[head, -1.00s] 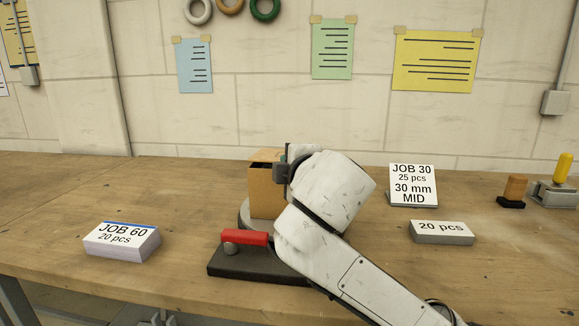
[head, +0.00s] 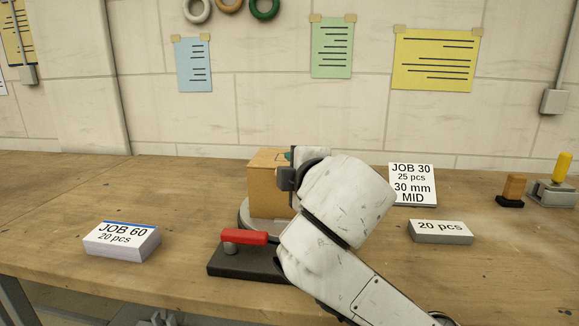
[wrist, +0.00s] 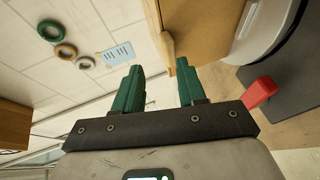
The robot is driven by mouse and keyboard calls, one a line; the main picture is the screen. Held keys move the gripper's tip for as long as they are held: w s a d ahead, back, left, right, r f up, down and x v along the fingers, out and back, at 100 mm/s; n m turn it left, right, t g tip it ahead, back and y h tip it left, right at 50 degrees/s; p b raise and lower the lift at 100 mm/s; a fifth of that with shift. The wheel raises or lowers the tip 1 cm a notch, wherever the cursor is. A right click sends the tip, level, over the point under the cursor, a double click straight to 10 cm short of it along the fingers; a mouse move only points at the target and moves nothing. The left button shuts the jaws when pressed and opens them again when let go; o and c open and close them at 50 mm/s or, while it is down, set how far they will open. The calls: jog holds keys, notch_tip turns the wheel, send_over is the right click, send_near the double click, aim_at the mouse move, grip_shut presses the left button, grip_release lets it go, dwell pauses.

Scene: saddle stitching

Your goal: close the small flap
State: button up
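The cardboard box (head: 268,192) stands on the round grey plate of a dark fixture, left of my wrist in the head view. Its top now looks mostly covered by a tan panel. In the wrist view the box (wrist: 210,25) fills the upper right, and a thin tan flap edge (wrist: 167,50) shows between my fingers, closer to the right one. My gripper (wrist: 160,68) has two green fingers with a wide gap, so it is open. In the head view my gripper (head: 289,158) is at the box's upper right edge, mostly hidden by my wrist. I cannot tell whether it touches the flap.
A red handle (head: 245,237) sits on the dark fixture base (head: 245,264) in front of the box. A JOB 60 stack (head: 121,240) lies left, a JOB 30 sign (head: 411,184) and a 20 pcs block (head: 440,232) right.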

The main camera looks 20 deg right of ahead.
jog(key=v, duration=0.6)
jog(key=shift+s+p, duration=0.3)
